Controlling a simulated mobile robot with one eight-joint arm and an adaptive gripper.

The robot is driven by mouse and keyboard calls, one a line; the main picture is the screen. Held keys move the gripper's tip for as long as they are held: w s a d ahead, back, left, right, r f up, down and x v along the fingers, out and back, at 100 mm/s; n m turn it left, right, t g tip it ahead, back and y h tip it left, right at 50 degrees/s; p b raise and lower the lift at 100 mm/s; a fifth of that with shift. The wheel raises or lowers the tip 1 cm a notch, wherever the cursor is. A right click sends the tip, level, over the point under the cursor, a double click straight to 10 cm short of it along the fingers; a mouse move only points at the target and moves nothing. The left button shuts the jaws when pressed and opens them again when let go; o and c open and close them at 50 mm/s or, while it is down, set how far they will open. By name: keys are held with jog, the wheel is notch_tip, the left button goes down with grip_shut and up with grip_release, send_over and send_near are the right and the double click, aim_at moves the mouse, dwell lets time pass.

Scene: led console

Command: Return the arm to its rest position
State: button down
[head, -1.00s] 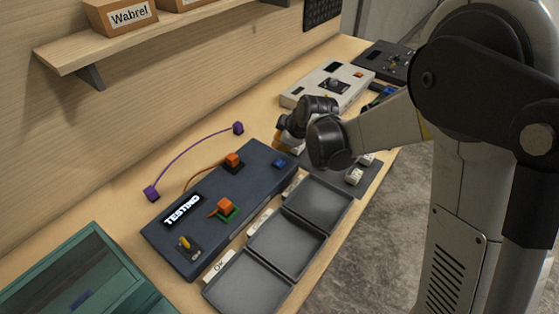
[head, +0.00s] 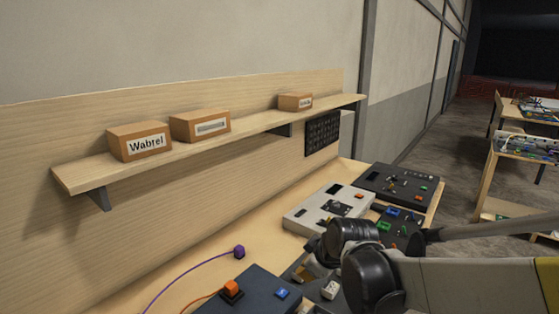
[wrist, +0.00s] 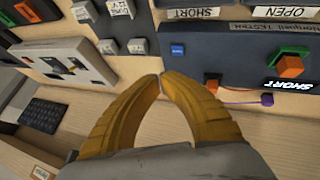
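My arm (head: 440,283) reaches in from the right edge in the head view, its dark wrist joints (head: 365,270) over the bench. My gripper is mostly hidden behind them there. In the wrist view my gripper (wrist: 159,76) has two yellow fingers whose tips meet or nearly meet, with nothing between them. It hangs over the bench beside the dark blue tester box (wrist: 225,55). The tester's display (wrist: 293,86) reads SHORT. An orange plug (wrist: 289,66) sits at its green socket, and a blue button (wrist: 177,50) is near the fingertips.
A shelf (head: 240,137) with cardboard boxes runs along the wall. A white console (head: 325,210) and a black console (head: 395,185) stand farther along the bench. A purple lead (head: 195,268) lies beside the tester. White-topped blocks (wrist: 108,46) lie near my gripper.

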jog(key=s+d+m+h+b, duration=0.1)
jog(key=s+d+m, duration=0.4)
jog(key=s, duration=0.6)
jog(key=s+d+m+h+b, duration=0.2)
jog(key=s+d+m, duration=0.4)
jog(key=s, duration=0.5)
jog(key=shift+d+t+b, duration=0.3)
jog(key=shift+d, duration=0.35)
